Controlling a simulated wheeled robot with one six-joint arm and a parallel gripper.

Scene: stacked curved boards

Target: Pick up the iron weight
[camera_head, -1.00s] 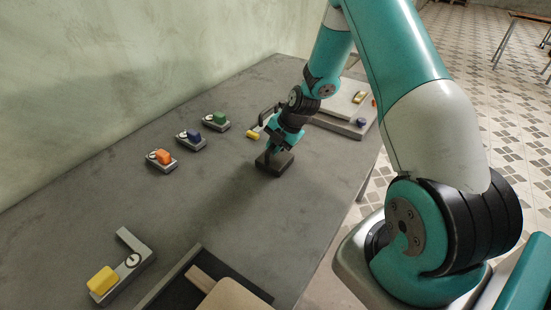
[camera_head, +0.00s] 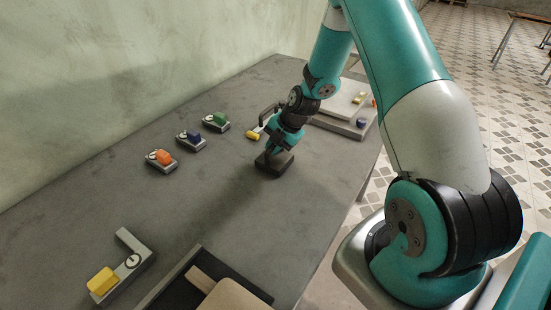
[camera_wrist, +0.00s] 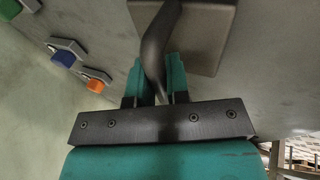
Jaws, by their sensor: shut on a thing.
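The iron weight (camera_head: 275,164) is a dark square block on the grey table, below my gripper (camera_head: 277,146) in the head view. In the wrist view its dark base (camera_wrist: 205,38) shows at the top, with a curved dark handle rising toward me. My gripper's teal fingers (camera_wrist: 160,82) are shut on that handle, one on each side. The weight looks upright. I cannot tell whether its base touches the table.
Small grey units with orange (camera_head: 164,157), blue (camera_head: 194,135) and green (camera_head: 216,119) blocks stand to the left. A yellow-block unit (camera_head: 122,268) and a dark tray (camera_head: 168,287) are in front. A light stacked platform (camera_head: 338,122) stands behind right. The table (camera_head: 215,200) between is clear.

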